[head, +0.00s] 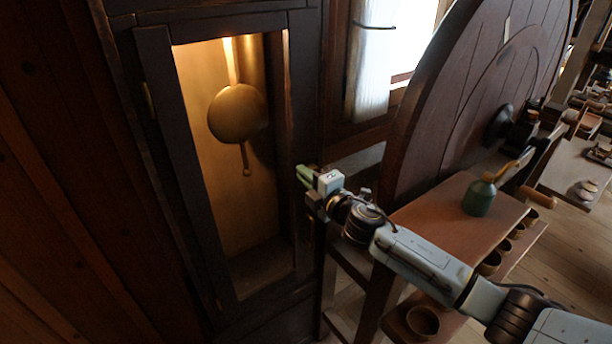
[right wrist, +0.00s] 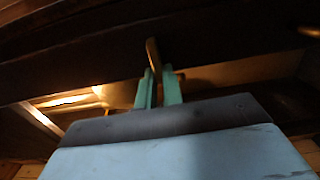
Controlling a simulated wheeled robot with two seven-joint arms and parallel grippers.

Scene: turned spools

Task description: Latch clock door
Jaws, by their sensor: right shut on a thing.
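The tall dark wooden clock case stands at the left of the head view, with its door (head: 165,150) framing a lit interior. Inside hang a round brass pendulum bob (head: 238,112) and its rod. My right gripper (head: 305,174) is at the door's right-hand edge. In the right wrist view its green fingers (right wrist: 158,82) are shut on a small brass latch piece (right wrist: 153,56), which stands up between the tips against dark wood. In the head view the gripper hides the latch. I cannot tell whether the door sits fully flush. My left gripper is not in view.
A large round wooden wheel (head: 470,90) stands right of the clock. A window (head: 375,60) is behind. Wood panelling closes off the left.

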